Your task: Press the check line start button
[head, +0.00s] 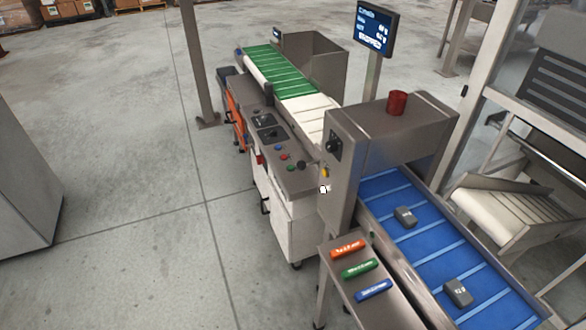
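A grey control panel (270,134) stands beside the green and white conveyor. It carries a green button (291,168), a red button (284,156), a blue button (278,147) and a dark knob (301,165). Their labels are too small to read, so I cannot tell which is the check line start button. The metal housing (375,125) over the blue belt has a black dial (334,147) and a small yellow part (325,173) on its side. A screen (374,30) on a post seems to read "STOPPED". Neither of my grippers is in view.
The blue belt (405,240) carries two dark blocks (404,217). Orange, green and blue bars (358,268) lie on a metal shelf. A red cup-like thing (396,102) tops the housing. A grey cabinet (25,185) stands left. The floor (170,240) left of the panel is clear.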

